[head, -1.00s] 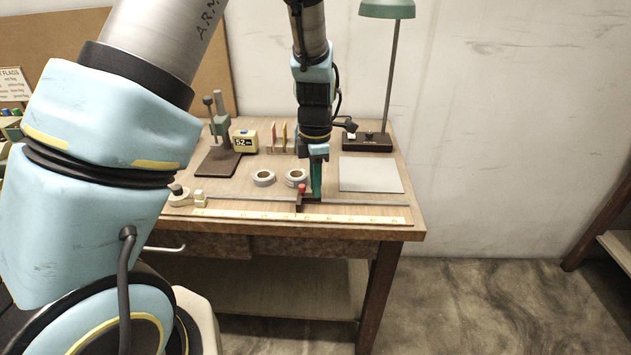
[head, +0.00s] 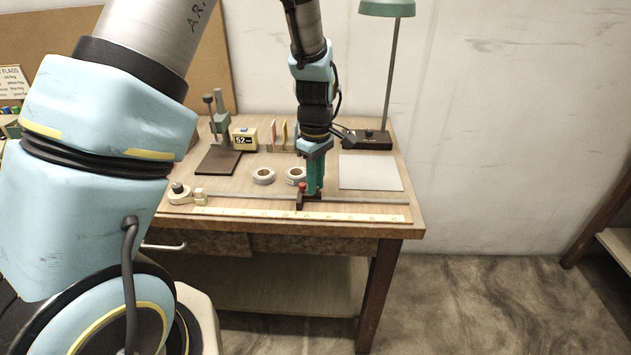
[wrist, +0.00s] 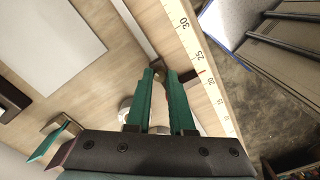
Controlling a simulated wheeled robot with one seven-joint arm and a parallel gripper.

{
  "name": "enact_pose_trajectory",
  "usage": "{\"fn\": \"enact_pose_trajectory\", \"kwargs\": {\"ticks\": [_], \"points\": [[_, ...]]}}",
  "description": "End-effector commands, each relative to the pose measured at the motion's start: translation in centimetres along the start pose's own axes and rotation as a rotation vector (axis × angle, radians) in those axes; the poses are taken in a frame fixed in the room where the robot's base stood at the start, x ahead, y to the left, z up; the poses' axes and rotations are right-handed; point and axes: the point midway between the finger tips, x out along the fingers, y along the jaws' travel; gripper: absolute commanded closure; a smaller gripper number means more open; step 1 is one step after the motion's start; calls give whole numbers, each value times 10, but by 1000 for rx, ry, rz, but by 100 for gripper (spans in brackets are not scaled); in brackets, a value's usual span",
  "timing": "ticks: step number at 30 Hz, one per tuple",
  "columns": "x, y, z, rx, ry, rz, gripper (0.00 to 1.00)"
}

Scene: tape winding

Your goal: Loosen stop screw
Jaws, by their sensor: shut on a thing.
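The stop screw has a red knob (head: 301,186) on top of a small dark stop (head: 299,200) that sits on the metal rail along the bench front. My gripper (head: 314,188) has green fingers pointing down at the stop, right beside the red knob in the head view. In the wrist view, the two green fingers (wrist: 166,78) are close together with a narrow gap. They are shut on the screw's knob, mostly hidden there; only a trace of red shows by the right finger.
A ruler (head: 340,216) runs along the bench front. Two tape rolls (head: 263,176) lie behind the rail. A grey mat (head: 370,172) is at right, with a lamp base (head: 366,139) behind.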

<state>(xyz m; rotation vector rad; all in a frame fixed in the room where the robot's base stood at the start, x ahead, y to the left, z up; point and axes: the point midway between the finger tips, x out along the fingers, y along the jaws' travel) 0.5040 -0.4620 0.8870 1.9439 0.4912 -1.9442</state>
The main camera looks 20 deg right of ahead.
Motion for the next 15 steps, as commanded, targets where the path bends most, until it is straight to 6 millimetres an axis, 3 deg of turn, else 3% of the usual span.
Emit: {"fn": "enact_pose_trajectory", "kwargs": {"ticks": [15], "points": [[0,0,0,296,0,0,100]]}}
